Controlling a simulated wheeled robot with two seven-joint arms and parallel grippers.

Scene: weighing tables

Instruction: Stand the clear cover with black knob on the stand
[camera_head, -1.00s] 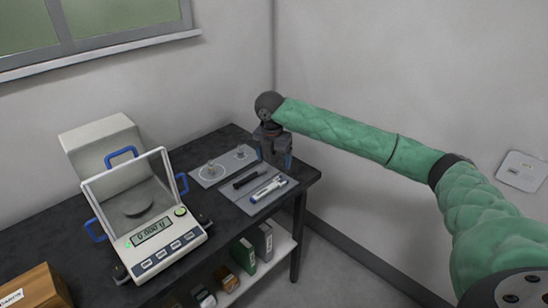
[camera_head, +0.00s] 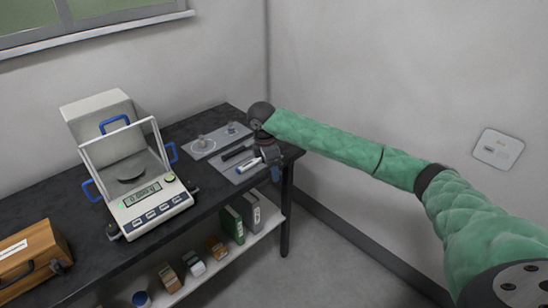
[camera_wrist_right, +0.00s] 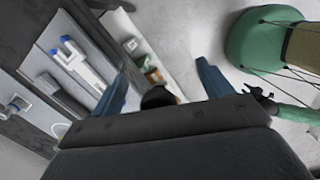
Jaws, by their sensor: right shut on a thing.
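My right gripper (camera_head: 268,156) is beside the right end of the black table (camera_head: 185,222), close to the front grey mat. In the right wrist view the two blue fingers (camera_wrist_right: 162,76) stand apart with a round black knob (camera_wrist_right: 158,97) between them, and the gripper is shut on it. I take this for the knob of the clear cover; the clear part cannot be made out. A round clear piece with a short upright (camera_head: 202,141) is on the back grey mat (camera_head: 221,143); I cannot tell whether it is the stand. My left gripper is not in view.
A balance (camera_head: 152,208) with blue handles stands left of the mats. The front mat carries a black bar (camera_head: 235,153) and a white-blue tool (camera_head: 248,165). A wooden box (camera_head: 30,255) is at far left. Binders (camera_head: 232,223) and small boxes fill the lower shelf.

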